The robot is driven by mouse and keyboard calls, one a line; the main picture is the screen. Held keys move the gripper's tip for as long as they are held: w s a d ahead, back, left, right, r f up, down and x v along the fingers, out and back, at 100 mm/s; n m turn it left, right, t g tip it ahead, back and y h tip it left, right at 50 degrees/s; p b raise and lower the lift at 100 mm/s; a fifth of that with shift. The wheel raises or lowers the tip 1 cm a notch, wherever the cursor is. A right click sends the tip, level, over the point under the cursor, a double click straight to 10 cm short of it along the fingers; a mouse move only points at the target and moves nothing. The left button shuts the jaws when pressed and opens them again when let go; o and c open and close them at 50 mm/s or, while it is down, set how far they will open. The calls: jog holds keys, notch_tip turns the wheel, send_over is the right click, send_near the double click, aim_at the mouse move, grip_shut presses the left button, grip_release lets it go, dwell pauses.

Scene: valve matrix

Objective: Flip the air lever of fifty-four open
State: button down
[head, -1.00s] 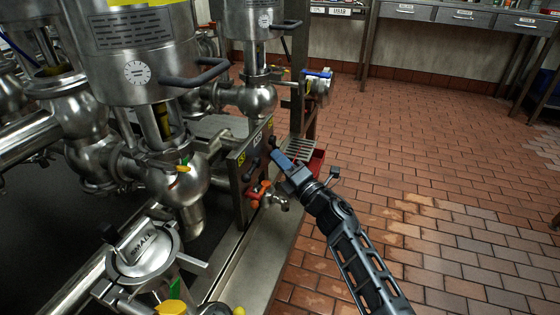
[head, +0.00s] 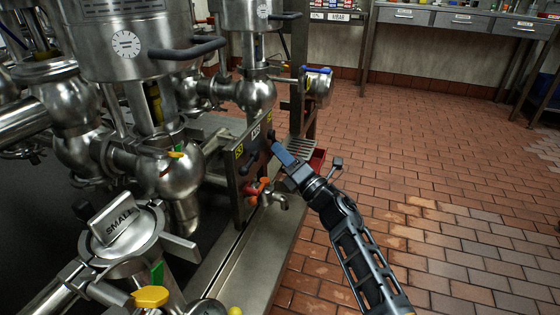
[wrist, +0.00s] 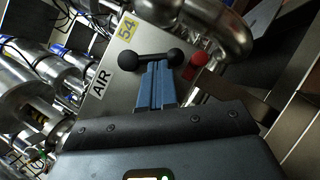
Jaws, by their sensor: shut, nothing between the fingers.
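A steel panel (wrist: 118,62) carries a yellow 54 label (wrist: 126,30) and a white AIR label (wrist: 101,82) in the wrist view. A black lever (wrist: 131,61) with two round ball ends lies across the picture in front of this panel. My gripper (wrist: 155,66) has its blue fingers together, their tips at the lever's middle, between the two balls. I cannot tell whether they touch it. In the head view my gripper (head: 276,147) is at the panel's right side, beside the AIR label (head: 256,130); the lever is small and dark there.
Below the panel sits a tap with an orange-red handle (head: 254,188). Steel valves (head: 180,172) and a SMALL-marked lid (head: 118,220) crowd the left. Brick floor (head: 440,170) at right is open.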

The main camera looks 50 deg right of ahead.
jog(key=d+n, duration=0.1)
jog(key=w+d+r+y+b, duration=0.1)
jog(key=d+n+t+b, duration=0.1)
jog(key=shift+w+d+r+n, duration=0.2)
jog(key=shift+d+r+n, duration=0.05)
jog(key=shift+n, duration=0.05)
dwell(0.6)
jog(key=shift+r+b, duration=0.2)
jog(key=shift+b, duration=0.1)
jog(key=shift+f, duration=0.1)
dwell(0.3)
jog(key=p+v, duration=0.1)
jog(key=v, duration=0.7)
jog(key=shift+d, duration=0.15)
dwell(0.3)
